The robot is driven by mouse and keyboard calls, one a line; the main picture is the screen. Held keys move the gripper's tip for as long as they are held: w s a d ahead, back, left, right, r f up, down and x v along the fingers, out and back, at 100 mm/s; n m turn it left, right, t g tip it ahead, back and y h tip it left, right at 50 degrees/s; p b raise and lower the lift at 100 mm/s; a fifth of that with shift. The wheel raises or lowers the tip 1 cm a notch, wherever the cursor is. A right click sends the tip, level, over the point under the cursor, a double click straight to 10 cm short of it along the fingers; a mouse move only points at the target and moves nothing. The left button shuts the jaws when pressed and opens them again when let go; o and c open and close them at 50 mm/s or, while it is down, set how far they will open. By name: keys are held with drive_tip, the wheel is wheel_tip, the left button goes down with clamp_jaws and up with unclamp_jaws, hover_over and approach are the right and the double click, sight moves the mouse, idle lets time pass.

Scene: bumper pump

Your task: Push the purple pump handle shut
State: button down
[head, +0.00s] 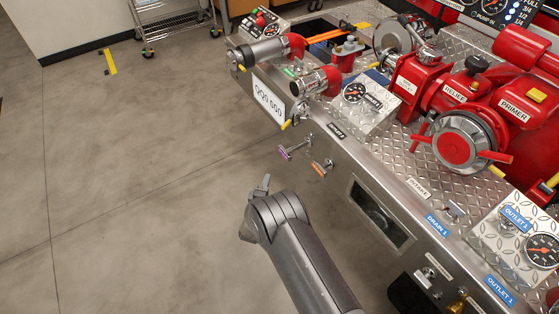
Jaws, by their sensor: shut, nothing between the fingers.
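The purple pump handle (284,152) is a small T-shaped pull on the metal front panel of the pump. Its silver rod shows, so it stands out from the panel. My gripper (262,185) is in front of the panel, below and left of the purple handle in the picture, and apart from it. The gripper is shut and empty. My wrist hides most of the gripper.
An orange handle (319,169) sits just right of the purple one. A dark framed window (381,213) is lower right on the panel. Red outlet fittings (333,80) stick out above. The floor (130,190) at left is clear; a wire cart (170,20) stands behind.

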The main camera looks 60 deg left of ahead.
approach(282, 152)
drive_tip(key=a, duration=0.4)
drive_tip(key=w, duration=0.3)
drive_tip(key=shift+a+f, duration=0.15)
drive_tip(key=shift+f, duration=0.2)
drive_tip(key=shift+w, duration=0.55)
